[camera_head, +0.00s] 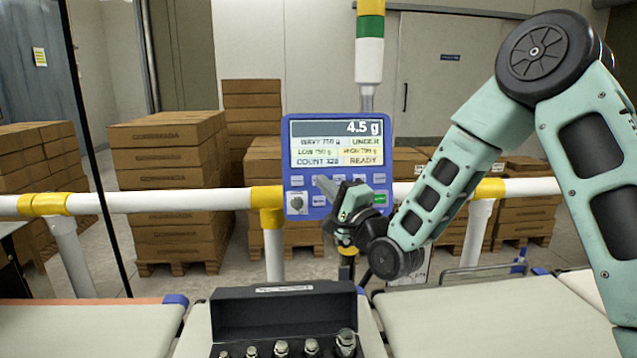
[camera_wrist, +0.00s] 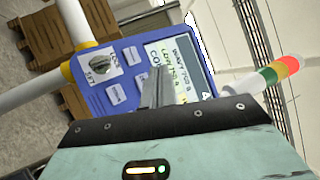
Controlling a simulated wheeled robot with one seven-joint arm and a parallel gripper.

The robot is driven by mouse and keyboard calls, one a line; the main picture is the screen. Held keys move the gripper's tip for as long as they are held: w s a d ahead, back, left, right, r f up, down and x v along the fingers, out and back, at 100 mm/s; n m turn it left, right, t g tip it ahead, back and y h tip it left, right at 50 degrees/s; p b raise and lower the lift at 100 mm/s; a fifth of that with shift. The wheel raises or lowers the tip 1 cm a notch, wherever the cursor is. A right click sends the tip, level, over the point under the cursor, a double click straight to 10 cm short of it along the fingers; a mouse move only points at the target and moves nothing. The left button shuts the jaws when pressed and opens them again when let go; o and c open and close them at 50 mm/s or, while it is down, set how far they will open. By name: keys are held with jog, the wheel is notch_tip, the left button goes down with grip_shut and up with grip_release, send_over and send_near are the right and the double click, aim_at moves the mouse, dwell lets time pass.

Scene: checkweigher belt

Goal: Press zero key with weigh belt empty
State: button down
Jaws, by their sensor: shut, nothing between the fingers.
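The blue checkweigher panel (camera_head: 292,128) stands on a post beyond the belts. Its screen (camera_head: 337,143) reads 4.5 g, UNDER, COUNT 328 and READY. Below it are grey keys, a rotary knob (camera_head: 297,203) and a green key (camera_head: 379,198). My gripper (camera_head: 325,184) is shut and empty in front of the key rows, hiding several keys. In the wrist view its shut fingers (camera_wrist: 157,75) overlap the panel (camera_wrist: 92,75) between keys and screen; contact cannot be told. No key label is clearly legible as zero. The middle belt section (camera_head: 193,340) is partly hidden by a black case.
The open black case (camera_head: 270,315) holds several metal weights (camera_head: 312,347); whether it rests on the weigh belt is unclear. Cream belts lie left (camera_head: 80,332) and right (camera_head: 490,320). A white and yellow rail (camera_head: 160,200) runs behind, with stacked cartons (camera_head: 165,170) beyond.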

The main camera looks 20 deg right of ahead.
jog(key=shift+w+d+f+b, duration=0.15)
jog(key=shift+w+f, duration=0.05)
jog(key=shift+w, duration=0.45)
jog(key=shift+w+d+f+b, duration=0.1)
jog(key=shift+w+f, duration=0.05)
jog(key=shift+w, duration=0.5)
jog(key=shift+w+d+f+b, duration=0.15)
jog(key=shift+w+f, duration=0.05)
jog(key=shift+w, duration=0.45)
jog(key=shift+w+f, duration=0.1)
dwell(0.5)
jog(key=shift+w, duration=0.25)
jog(key=shift+w+d+f+b, duration=0.15)
jog(key=shift+w+b, duration=0.25)
dwell(0.7)
jog(key=shift+s, duration=0.15)
jog(key=shift+s+r, duration=0.25)
jog(key=shift+s, duration=0.4)
jog(key=shift+s+a, duration=0.1)
jog(key=shift+a, duration=0.1)
jog(key=s, duration=0.1)
jog(key=s+r, duration=0.1)
jog(key=s, duration=0.2)
jog(key=shift+s+a+r, duration=0.2)
jog(key=shift+s+a, duration=0.05)
jog(key=shift+a, duration=0.15)
